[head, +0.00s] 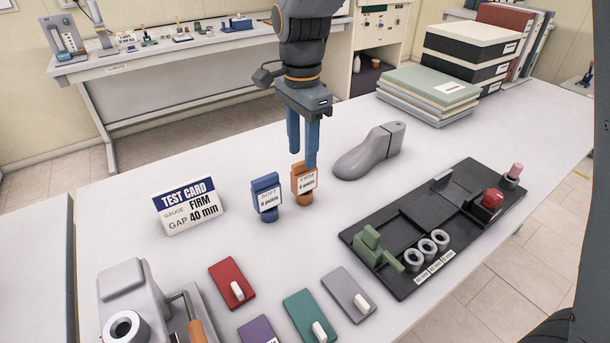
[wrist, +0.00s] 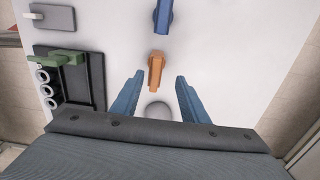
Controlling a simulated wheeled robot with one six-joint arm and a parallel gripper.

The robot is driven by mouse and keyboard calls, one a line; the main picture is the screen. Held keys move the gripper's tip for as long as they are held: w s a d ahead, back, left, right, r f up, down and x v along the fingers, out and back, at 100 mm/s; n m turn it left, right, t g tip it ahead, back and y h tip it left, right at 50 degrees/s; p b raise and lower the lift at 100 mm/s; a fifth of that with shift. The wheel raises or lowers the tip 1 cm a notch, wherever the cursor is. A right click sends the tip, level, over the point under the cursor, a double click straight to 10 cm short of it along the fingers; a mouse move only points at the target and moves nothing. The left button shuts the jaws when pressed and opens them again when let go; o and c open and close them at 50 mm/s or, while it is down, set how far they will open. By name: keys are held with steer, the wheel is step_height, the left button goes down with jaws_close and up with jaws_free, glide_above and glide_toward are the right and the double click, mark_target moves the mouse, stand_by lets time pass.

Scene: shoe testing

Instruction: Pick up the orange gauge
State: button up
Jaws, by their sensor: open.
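The orange gauge (head: 304,184), labelled FIRM, stands upright on the white table in the head view. It also shows in the wrist view (wrist: 156,70), ahead of the fingertips and roughly midway between them. My gripper (head: 302,158) has two blue fingers pointing down, and one finger partly covers the gauge's top in the head view. In the wrist view my gripper (wrist: 158,76) is open with nothing between its fingers. I cannot tell its exact height above the gauge.
A blue SOFT gauge (head: 266,196) stands just left of the orange one. A test card (head: 187,205) stands farther left. A grey shoe last (head: 368,152) lies close on the right. A black tray (head: 405,290) with rings lies at front right. Coloured plates (head: 303,315) lie in front.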

mark_target(304, 170)
steer(key=f, duration=0.2)
steer(key=f+p, duration=0.1)
steer(key=f, duration=0.1)
steer(key=s+f+p, duration=0.1)
steer(key=f, duration=0.1)
steer(key=shift+d+f, duration=0.2)
steer(key=shift+f, duration=0.05)
steer(key=shift+w+f+p, duration=0.1)
steer(key=shift+f+p, duration=0.2)
steer(key=shift+f, duration=0.3)
jaws_close()
steer(key=shift+r, duration=0.15)
